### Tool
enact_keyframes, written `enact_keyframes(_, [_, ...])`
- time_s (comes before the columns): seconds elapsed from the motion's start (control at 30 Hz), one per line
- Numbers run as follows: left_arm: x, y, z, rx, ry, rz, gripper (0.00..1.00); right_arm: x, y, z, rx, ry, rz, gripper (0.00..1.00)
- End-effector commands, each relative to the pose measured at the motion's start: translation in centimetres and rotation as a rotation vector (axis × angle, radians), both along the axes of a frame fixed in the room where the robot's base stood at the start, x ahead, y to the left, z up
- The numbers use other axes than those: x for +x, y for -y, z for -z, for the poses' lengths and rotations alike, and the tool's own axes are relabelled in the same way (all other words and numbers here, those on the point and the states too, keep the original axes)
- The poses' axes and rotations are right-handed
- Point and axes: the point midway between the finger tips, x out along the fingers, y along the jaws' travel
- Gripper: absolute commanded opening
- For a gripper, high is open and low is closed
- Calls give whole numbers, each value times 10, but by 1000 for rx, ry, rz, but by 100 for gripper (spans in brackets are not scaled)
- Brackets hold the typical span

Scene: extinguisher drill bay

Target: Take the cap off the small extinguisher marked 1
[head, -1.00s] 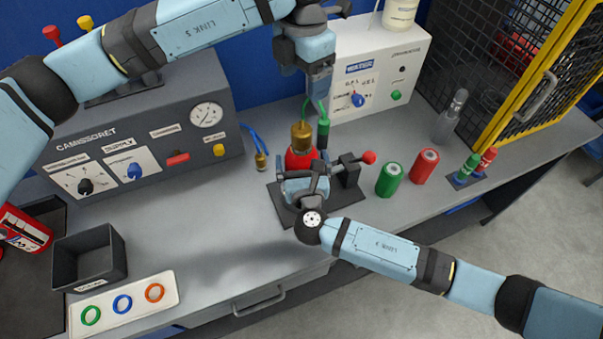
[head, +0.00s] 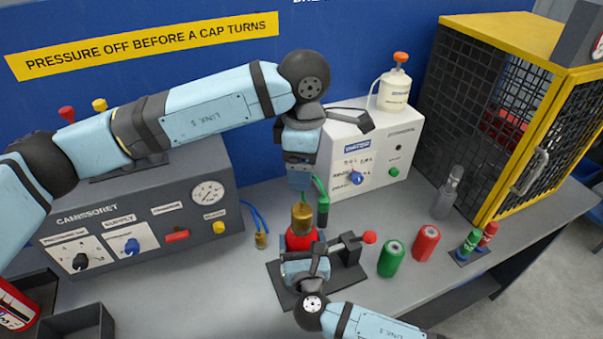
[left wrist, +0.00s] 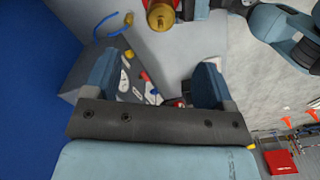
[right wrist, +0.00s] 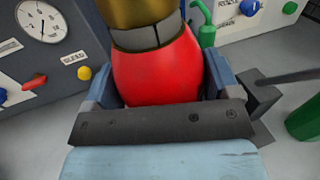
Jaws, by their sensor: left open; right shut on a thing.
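The small extinguisher (head: 300,240) is red with a brass cap (head: 302,217) on top. It stands upright at a dark clamp stand (head: 347,272) on the bench. I cannot read a number on it. My right gripper (head: 303,262) is shut on its red body, which fills the right wrist view (right wrist: 155,70) between the fingers below the cap (right wrist: 135,10). My left gripper (head: 299,187) is open and empty just above the cap. In the left wrist view the cap (left wrist: 160,15) lies beyond the fingertips, not between them.
A grey panel (head: 150,215) with gauge and knobs stands left, a white box (head: 370,150) behind right. A green hose fitting (head: 323,205) is close by the cap. Green (head: 391,258) and red (head: 426,243) cylinders stand right, before a yellow-framed cage (head: 485,120).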

Motion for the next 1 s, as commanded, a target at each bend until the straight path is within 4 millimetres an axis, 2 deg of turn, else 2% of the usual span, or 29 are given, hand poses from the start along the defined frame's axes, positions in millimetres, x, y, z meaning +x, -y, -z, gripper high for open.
enact_keyframes(0.7, [-1,-2,10,2,1,1658,78,0,0,1,-1,-1,0,16])
enact_keyframes(0.9, [-1,-3,13,3,-1,2052,78,0,0,1,-1,-1,0,16])
enact_keyframes(1.0, [-1,-3,14,2,0,2187,78,0,0,1,-1,-1,0,16])
